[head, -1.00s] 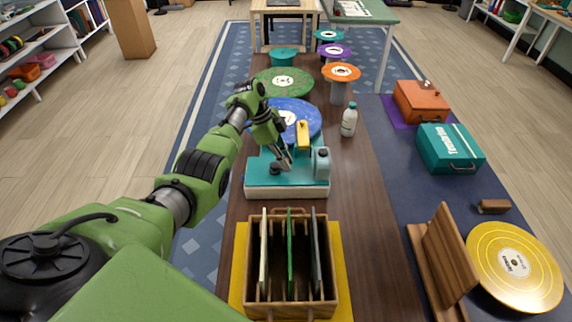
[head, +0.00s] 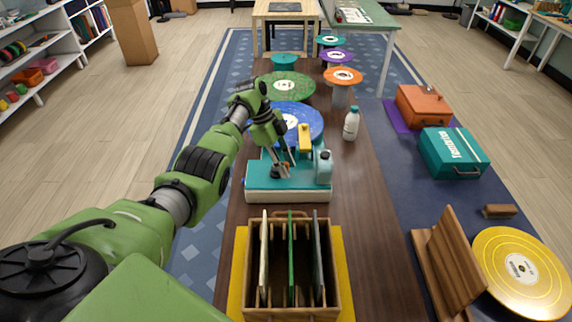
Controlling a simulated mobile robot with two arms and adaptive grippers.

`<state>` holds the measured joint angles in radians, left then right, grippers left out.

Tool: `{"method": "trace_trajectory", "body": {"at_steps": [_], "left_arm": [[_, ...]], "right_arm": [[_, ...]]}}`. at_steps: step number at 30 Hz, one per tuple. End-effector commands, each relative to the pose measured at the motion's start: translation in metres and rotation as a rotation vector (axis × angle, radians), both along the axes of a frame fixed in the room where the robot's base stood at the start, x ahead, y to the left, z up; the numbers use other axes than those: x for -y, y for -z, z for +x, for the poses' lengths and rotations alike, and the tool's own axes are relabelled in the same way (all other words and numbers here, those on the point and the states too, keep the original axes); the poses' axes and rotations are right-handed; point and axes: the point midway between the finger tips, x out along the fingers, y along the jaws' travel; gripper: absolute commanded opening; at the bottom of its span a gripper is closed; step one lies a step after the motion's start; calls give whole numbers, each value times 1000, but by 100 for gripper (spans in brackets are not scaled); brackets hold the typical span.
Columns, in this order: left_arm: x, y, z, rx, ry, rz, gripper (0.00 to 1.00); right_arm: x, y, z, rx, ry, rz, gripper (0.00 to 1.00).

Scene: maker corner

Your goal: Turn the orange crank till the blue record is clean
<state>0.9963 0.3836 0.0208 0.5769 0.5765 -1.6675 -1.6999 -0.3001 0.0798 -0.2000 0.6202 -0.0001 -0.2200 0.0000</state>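The blue record (head: 309,112) lies flat with a pale label on the teal-and-white washing machine (head: 258,195). A yellow-orange upright part (head: 305,132) stands at its near edge, and I cannot tell whether it is the crank. A small orange-brown piece (head: 286,173) shows on the machine's teal top, near my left fingertips. My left gripper (head: 287,157) points down over the machine top; its fingers are small and partly overlap the machine, so I cannot tell if they are closed on anything. Dirt on the record cannot be made out. My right gripper is out of view.
A wooden crate (head: 246,290) with several upright records stands in front, on a yellow mat. A white bottle (head: 351,124) stands right of the machine. A green record (head: 287,86) lies behind. A wooden stand (head: 445,265) and yellow record (head: 515,250) are at right.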

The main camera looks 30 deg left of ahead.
Motion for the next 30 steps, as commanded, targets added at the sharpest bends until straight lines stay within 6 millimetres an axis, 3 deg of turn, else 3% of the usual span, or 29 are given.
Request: {"method": "trace_trajectory", "body": {"at_steps": [13,24,30], "left_arm": [[-4,-9,1,5,-2,1,30],[-32,-78,-4,4,-2,3,30],[-43,-104,-7,3,-1,0,30]], "right_arm": [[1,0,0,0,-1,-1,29],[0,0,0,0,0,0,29],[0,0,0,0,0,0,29]]}}
